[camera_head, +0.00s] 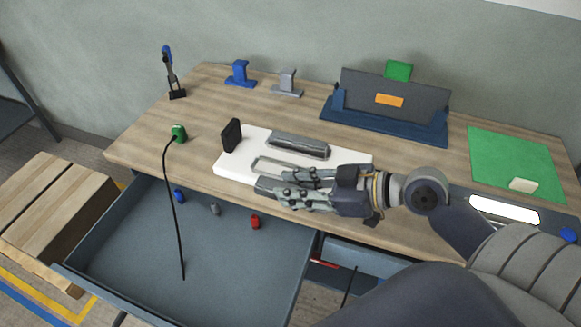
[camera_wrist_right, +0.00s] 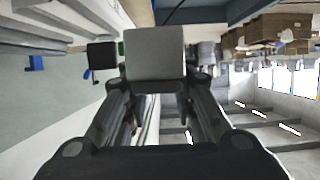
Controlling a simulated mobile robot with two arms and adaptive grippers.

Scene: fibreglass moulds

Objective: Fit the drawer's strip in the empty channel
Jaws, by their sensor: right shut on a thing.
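A white board (camera_head: 226,167) lies near the table's front edge. A dark grey strip-like piece (camera_head: 298,145) sits along its back. In front of that is a pale outlined channel (camera_head: 258,166), which looks empty and is partly covered by my gripper. My right gripper (camera_head: 276,188) comes in from the right, low over the board's front edge. It is shut on a grey piece (camera_head: 264,186), probably the strip, whose flat grey end shows large in the right wrist view (camera_wrist_right: 155,54). Fingers hide most of it; I cannot tell whether it touches the board. My left gripper is not in view.
A black block (camera_head: 231,135) stands at the board's left end. The open drawer (camera_head: 140,240) below holds small blue, grey and red items. A black cord (camera_head: 172,210) hangs into it from a green piece (camera_head: 178,132). A blue stand (camera_head: 385,125) is behind.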

